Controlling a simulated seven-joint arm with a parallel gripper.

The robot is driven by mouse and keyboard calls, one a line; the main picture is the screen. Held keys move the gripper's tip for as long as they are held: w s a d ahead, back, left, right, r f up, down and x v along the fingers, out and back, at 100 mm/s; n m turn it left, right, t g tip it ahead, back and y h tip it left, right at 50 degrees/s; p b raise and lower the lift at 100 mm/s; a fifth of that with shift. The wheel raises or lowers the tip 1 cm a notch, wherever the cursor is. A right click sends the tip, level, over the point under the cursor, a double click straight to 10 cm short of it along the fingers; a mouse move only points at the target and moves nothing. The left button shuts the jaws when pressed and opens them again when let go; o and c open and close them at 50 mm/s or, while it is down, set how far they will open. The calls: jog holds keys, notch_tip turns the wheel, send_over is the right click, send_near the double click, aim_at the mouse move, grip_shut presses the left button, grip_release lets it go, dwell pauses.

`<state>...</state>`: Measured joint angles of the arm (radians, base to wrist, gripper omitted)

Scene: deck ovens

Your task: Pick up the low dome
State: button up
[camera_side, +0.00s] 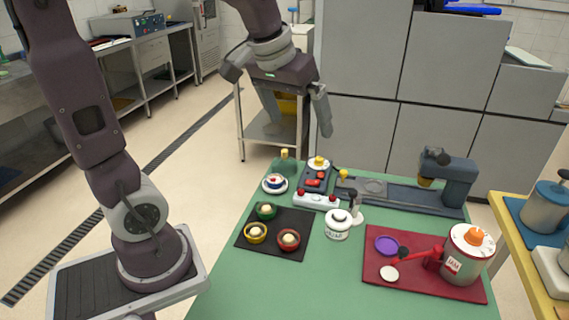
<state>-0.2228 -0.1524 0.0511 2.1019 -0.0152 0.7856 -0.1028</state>
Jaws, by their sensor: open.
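My gripper (301,126) is open and empty, raised above the back edge of the green table (225,290), fingers pointing down. I cannot tell for sure which thing is the low dome. A small white rounded piece with a yellow top (318,163) sits at the back end of a dark block, below and a little right of my gripper. A blue, white and red rounded piece (275,182) sits on a white saucer (268,189) to its left. A pale flat round piece (389,274) lies on the red tray (450,292) at the front right.
A dark mat (246,246) holds green, yellow and red cups with pale balls. A white strip with red knobs (317,200), a white lidded jar (337,225) and a grey machine (457,183) stand nearby. The red tray carries a purple dish (386,245) and a canister (467,255). The front left is clear.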

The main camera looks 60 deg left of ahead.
jog(key=w+a+f+n, duration=0.2)
jog(key=w+a+f, duration=0.2)
jog(key=w+a, duration=0.25)
jog(key=n+g+y, duration=0.2)
jog(key=n+g, duration=0.1)
jog(key=n, duration=0.2)
send_over(284, 151)
jog(key=d, duration=0.2)
jog(key=f, duration=1.8)
jog(key=shift+s+a+f, duration=0.15)
jog(key=shift+s+f, duration=0.15)
jog(key=shift+s, duration=0.1)
jog(key=x, duration=0.7)
jog(key=shift+w+a+f, duration=0.1)
jog(key=shift+w+a, duration=0.05)
jog(key=shift+w, duration=0.05)
jog(key=c, duration=1.1)
notch_tip(284, 151, up, 9)
jog(key=shift+r, duration=0.1)
jog(key=s+d, duration=0.7)
jog(key=s, duration=0.1)
jog(key=shift+w+d+f, duration=0.1)
jog(key=shift+w+f, duration=0.05)
jog(key=shift+f, duration=1.5)
jog(key=shift+w+f, duration=0.15)
jog(key=shift+f, duration=1.5)
